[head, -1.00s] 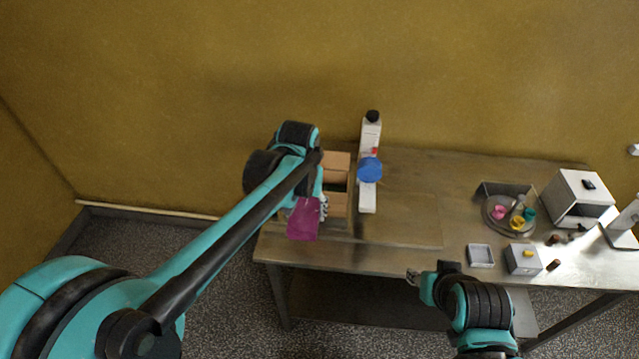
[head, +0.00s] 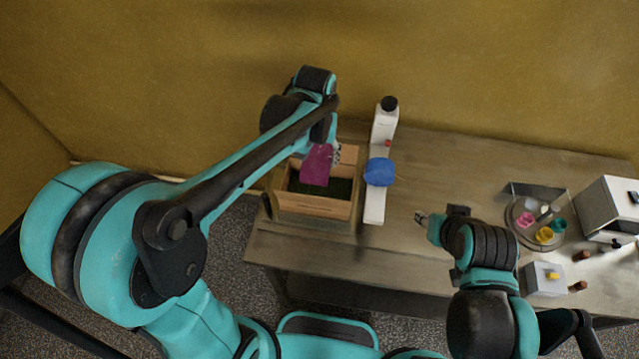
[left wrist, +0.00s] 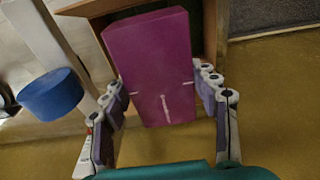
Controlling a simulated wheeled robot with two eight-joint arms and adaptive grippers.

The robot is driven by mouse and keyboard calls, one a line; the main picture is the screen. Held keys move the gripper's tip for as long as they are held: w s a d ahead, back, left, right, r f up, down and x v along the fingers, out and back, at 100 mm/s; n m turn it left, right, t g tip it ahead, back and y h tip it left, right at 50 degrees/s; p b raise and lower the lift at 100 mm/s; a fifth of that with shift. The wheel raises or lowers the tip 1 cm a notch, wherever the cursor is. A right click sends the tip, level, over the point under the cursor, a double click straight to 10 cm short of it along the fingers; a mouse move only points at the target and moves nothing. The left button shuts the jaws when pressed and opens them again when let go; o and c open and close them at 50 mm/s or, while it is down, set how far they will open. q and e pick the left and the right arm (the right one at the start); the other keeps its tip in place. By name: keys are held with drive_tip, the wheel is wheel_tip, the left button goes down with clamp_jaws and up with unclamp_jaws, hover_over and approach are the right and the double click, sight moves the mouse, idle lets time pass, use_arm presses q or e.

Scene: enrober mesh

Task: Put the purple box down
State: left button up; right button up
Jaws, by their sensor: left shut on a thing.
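The purple box (head: 317,164) is held by my left gripper (head: 336,153) above the open wooden crate (head: 306,206) at the left end of the table. In the left wrist view the purple box (left wrist: 152,62) sits between the two fingers of the left gripper (left wrist: 160,88), tilted, with a pale mark on its face. The crate's wall (left wrist: 215,35) shows behind it there. The crate's inside is dark; whether the box touches the crate cannot be told. My right gripper (head: 421,218) is over the table's front part, apart from the box; its jaws are too small to read.
A white device with a blue round part (head: 380,172) stands just right of the crate. A tray with coloured cups (head: 536,222), a grey box (head: 545,279) and a white machine (head: 610,205) are at the right. The table's middle (head: 455,175) is clear.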

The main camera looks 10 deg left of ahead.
sight(319, 192)
use_arm(q)
wheel_tip(319, 192, down, 14)
drive_tip(key=b, duration=0.2)
drive_tip(key=shift+w+f+b, duration=0.15)
drive_tip(key=shift+f+b, duration=0.1)
drive_tip(key=shift+b, duration=0.1)
drive_tip(key=shift+f, duration=0.1)
drive_tip(key=o, duration=1.3)
